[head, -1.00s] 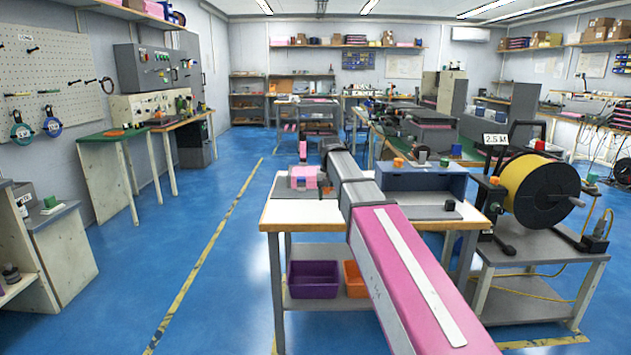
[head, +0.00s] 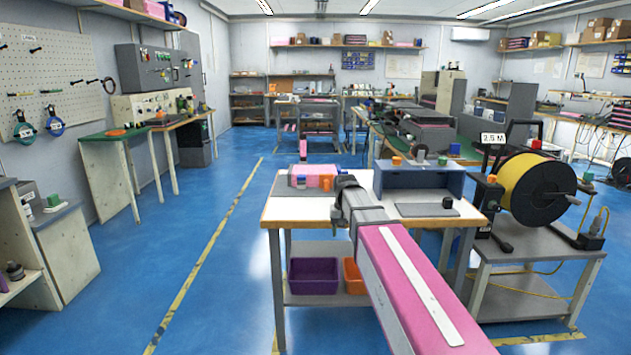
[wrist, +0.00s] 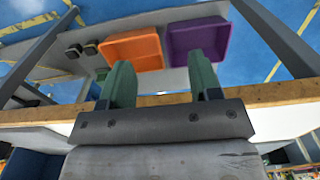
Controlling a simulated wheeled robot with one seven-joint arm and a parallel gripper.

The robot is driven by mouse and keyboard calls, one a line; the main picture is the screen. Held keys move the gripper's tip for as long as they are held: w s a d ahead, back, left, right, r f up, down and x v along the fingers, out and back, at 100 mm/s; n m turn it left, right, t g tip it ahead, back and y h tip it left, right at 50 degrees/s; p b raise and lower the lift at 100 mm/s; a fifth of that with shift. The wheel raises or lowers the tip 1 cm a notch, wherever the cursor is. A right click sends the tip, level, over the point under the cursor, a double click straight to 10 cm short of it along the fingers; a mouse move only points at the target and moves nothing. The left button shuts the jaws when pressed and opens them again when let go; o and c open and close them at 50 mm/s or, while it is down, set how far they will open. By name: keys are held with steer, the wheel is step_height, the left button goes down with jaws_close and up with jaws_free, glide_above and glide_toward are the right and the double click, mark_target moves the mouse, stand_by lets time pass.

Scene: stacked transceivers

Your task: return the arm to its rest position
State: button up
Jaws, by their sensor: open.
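In the head view my pink and grey arm reaches up to the worktable (head: 305,210). Its far end is at the table's front middle, and my gripper's fingers cannot be made out there. In the wrist view my gripper (wrist: 160,75) shows two green fingers, well apart with nothing between them. They are seen against the lower shelf, by the table's front edge. Pink blocks (head: 318,174) sit on a grey pad at the table's left, with an orange piece beside them, clear of my arm.
A blue-grey open bin (head: 425,183) stands at the table's back right, with a small black block (head: 448,202) in front. A purple bin (wrist: 200,42) and an orange bin (wrist: 133,48) are on the lower shelf. A cable reel (head: 537,190) stands at right. Blue floor is free at left.

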steer(key=s+d+f, duration=0.4)
steer(key=s+f, duration=0.5)
steer(key=s+d+f, duration=0.5)
steer(key=s+f, duration=0.5)
